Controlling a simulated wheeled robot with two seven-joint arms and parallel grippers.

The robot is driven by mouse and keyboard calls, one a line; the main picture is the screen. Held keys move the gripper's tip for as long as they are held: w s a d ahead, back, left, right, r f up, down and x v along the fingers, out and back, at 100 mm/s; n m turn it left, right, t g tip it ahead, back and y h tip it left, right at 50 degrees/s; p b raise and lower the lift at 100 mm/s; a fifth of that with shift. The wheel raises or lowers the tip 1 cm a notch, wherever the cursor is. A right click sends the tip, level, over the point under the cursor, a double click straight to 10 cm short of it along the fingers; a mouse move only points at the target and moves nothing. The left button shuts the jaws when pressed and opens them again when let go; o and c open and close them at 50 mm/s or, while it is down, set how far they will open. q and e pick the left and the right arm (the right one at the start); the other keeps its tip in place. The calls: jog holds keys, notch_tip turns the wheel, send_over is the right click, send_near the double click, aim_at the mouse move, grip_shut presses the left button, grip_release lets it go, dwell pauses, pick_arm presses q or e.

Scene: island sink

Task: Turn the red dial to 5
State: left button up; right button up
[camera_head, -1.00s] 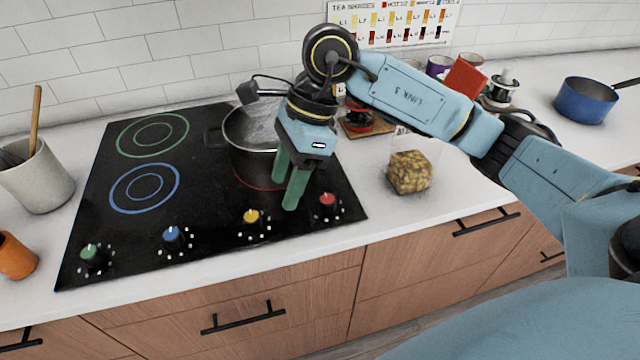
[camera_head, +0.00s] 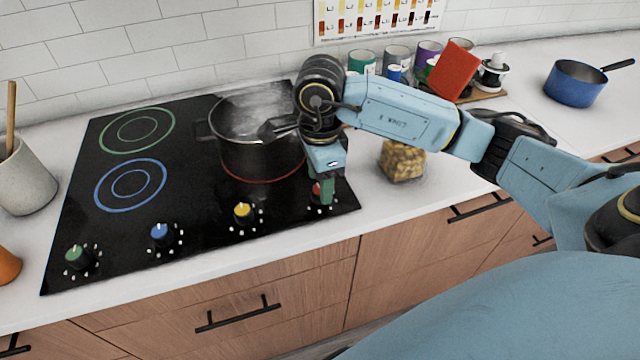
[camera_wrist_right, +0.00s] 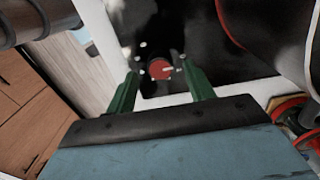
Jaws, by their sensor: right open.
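The red dial (camera_head: 316,189) is at the front right corner of the black cooktop (camera_head: 190,222), mostly hidden behind my gripper in the head view. In the right wrist view the red dial (camera_wrist_right: 160,68) shows from above with a pale pointer mark and white dots around it. My right gripper (camera_head: 322,198) points down at the dial. Its green fingers (camera_wrist_right: 160,85) are open, with the dial between and just beyond the tips in the wrist view. I cannot tell whether they touch it. My left gripper is not in view.
A steaming dark pot (camera_head: 250,150) stands on the red ring close to my right gripper. Yellow (camera_head: 243,211), blue (camera_head: 163,233) and green (camera_head: 78,255) dials line the cooktop front. A jar (camera_head: 402,162) stands right of the cooktop. Counter in front of it is clear.

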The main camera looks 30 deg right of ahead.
jog(key=shift+f, duration=0.95)
jog(key=shift+c, duration=0.3)
jog(key=c, duration=0.9)
